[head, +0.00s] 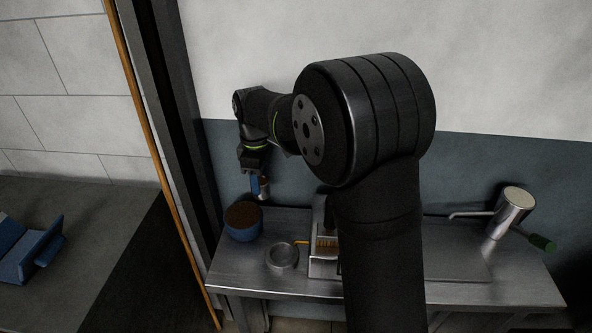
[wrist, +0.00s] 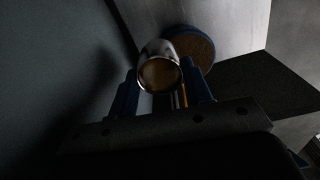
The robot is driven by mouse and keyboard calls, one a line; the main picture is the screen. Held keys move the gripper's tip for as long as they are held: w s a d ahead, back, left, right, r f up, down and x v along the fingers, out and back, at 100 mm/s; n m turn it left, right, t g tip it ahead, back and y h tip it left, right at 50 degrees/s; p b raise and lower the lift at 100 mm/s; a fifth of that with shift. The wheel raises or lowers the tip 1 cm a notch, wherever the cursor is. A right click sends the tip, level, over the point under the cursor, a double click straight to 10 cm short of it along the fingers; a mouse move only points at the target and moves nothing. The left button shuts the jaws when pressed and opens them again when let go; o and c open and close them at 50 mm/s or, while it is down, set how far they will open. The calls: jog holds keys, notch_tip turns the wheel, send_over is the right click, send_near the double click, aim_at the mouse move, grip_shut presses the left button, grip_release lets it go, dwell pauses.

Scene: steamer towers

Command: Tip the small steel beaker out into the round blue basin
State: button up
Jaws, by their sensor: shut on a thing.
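My gripper (head: 260,187) points down and is shut on the small steel beaker (head: 265,188), holding it above the bench. In the wrist view the beaker (wrist: 158,50) sits between the blue fingers (wrist: 161,90). Its mouth faces the camera, brown contents show inside, and it looks roughly upright. The round blue basin (head: 230,233) stands at the bench's left end, with brown material in it. The beaker is above the basin and slightly to its right in the head view. The basin's rim (wrist: 179,29) shows behind the beaker in the wrist view.
A shallow steel dish (head: 282,257) and a pale box (head: 324,267) stand right of the basin on the steel bench (head: 240,271). A dark post (head: 185,150) rises close left.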

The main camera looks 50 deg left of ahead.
aim_at(251, 209)
jog(key=shift+s+a+f+n, duration=0.2)
jog(key=shift+s+a+n, duration=0.05)
jog(key=shift+s+a, duration=0.25)
jog(key=shift+s+a+f+n, duration=0.15)
jog(key=shift+s+a+n, duration=0.1)
jog(key=shift+s+a, duration=0.15)
jog(key=shift+d, duration=0.1)
jog(key=shift+f, duration=1.6)
jog(key=shift+s+r+t, duration=0.25)
jog(key=shift+t, duration=0.65)
jog(key=t, duration=0.3)
jog(key=shift+s+y, duration=0.15)
jog(key=shift+y, duration=0.15)
jog(key=t, duration=0.3)
jog(key=shift+s+f+t, duration=0.15)
jog(key=shift+s+t, duration=0.15)
jog(key=shift+w, duration=0.1)
jog(key=shift+d, duration=0.1)
